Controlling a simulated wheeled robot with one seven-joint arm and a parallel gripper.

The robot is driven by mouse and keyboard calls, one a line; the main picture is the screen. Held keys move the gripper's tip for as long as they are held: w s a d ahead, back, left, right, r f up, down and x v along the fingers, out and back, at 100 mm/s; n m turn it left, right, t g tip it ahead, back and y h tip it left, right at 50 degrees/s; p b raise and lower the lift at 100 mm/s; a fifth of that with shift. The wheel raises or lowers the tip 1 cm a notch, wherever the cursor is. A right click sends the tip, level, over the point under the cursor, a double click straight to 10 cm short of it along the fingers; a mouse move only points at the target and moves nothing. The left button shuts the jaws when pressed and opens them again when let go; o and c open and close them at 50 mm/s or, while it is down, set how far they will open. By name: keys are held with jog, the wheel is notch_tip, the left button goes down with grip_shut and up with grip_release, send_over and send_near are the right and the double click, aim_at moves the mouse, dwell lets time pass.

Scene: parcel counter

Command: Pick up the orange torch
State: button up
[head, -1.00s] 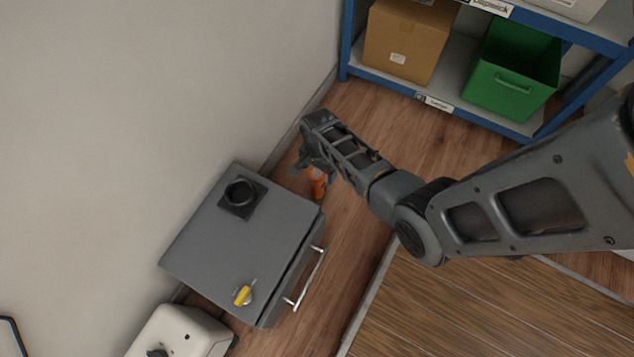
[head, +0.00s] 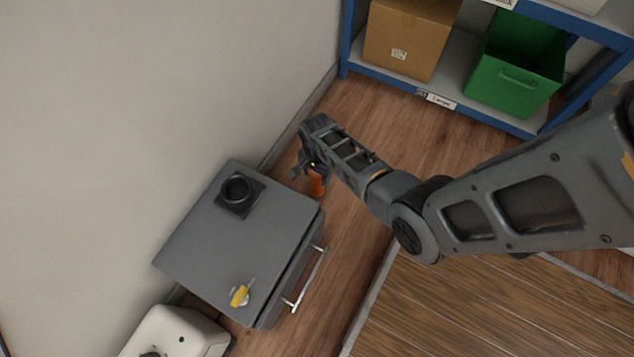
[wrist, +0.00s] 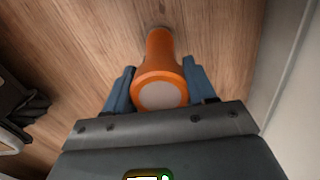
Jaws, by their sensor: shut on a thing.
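The orange torch (wrist: 160,72) is between the two blue fingers of my gripper (wrist: 160,88) in the wrist view, with its round pale lens end facing the camera. Both fingers touch its sides, and my gripper is shut on it. In the head view the torch (head: 317,184) shows as a small orange shape beside my gripper (head: 309,172), above the wooden floor. The upper part of the torch there is hidden by my gripper. I cannot tell whether its far end touches the floor.
A grey cabinet (head: 215,264) with a black ring fitting, a yellow knob and a bar handle stands close at the lower left. A blue-framed shelf (head: 437,97) holds a cardboard box (head: 405,45) and a green bin (head: 512,82). A wall runs along the left.

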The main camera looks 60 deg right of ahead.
grip_shut()
jog(key=shift+r, duration=0.1)
